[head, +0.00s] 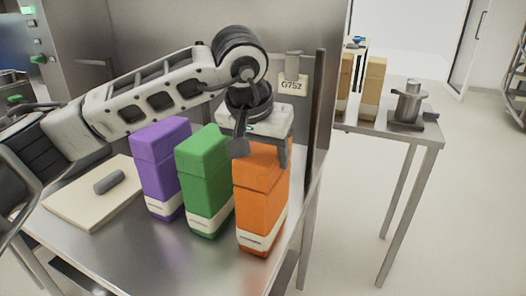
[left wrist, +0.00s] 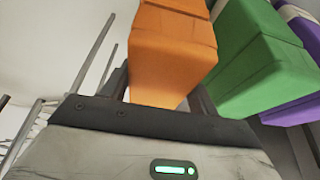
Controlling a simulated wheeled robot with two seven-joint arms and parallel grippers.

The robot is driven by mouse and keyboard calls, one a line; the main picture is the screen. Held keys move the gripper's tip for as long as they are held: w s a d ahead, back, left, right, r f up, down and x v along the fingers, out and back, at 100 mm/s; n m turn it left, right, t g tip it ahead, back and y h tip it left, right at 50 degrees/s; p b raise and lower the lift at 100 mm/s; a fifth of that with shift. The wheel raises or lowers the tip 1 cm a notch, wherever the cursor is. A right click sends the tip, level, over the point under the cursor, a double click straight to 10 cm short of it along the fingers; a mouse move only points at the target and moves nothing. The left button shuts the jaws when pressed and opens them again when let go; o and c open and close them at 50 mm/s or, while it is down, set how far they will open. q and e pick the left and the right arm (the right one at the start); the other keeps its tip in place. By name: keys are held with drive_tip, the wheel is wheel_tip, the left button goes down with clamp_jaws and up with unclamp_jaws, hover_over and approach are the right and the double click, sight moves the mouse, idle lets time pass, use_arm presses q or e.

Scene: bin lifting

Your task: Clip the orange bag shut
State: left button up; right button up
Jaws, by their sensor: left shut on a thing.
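The orange bag (head: 262,208) stands upright at the right end of a row on the steel table. My left gripper (head: 262,152) is over it from above, fingers down on either side of its top, shut on the bag. In the left wrist view the orange bag (left wrist: 172,65) lies between the two fingers. A small grey rounded object (head: 109,182) lies on the pale board; I cannot tell whether it is a clip. I see no clip on the bag, though the gripper hides part of its top. My right gripper is not in view.
A green bag (head: 205,185) stands close left of the orange one, with a purple bag (head: 160,165) beyond it. A pale board (head: 75,205) lies at the table's left. A steel wall backs the table. Another table (head: 425,132) with tan bags (head: 373,85) is at right.

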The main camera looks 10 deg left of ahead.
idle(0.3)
use_arm(q)
drive_tip(key=o, duration=1.4)
drive_tip(key=shift+r+p, duration=2.4)
drive_tip(key=shift+r, duration=1.1)
clamp_jaws()
